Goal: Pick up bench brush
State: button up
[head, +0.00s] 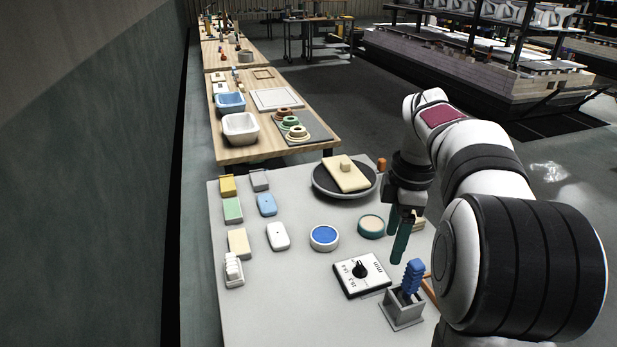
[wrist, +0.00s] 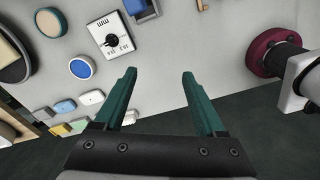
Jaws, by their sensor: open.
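A blue ridged piece (head: 413,275) stands upright in a square grey holder (head: 402,313) near the front right of the grey table in the head view. It may be the bench brush, but I cannot tell for certain. In the wrist view, the holder and blue piece (wrist: 142,8) are cut off at the top edge. My gripper (head: 398,243) hangs above the table, behind the holder in the head view and apart from it. In the wrist view my gripper (wrist: 159,74) shows two teal fingers spread wide with nothing between them.
A dial box (head: 362,274) sits left of the holder. An orange-brown stick (head: 429,289) lies partly hidden beside the holder. A blue-topped round tin (head: 324,238), a teal-rimmed tin (head: 371,226) and a dark wheel (head: 325,182) bearing a cream slab stand farther back. Several small blocks line the left side.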

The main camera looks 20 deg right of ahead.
aim_at(413, 278)
jog(key=w+d+f+n, duration=0.2)
jog(key=d+n, duration=0.3)
jog(key=d, duration=0.4)
jog(key=f, duration=1.5)
jog(key=shift+s+f, duration=0.2)
jog(key=shift+f, duration=0.15)
grip_shut()
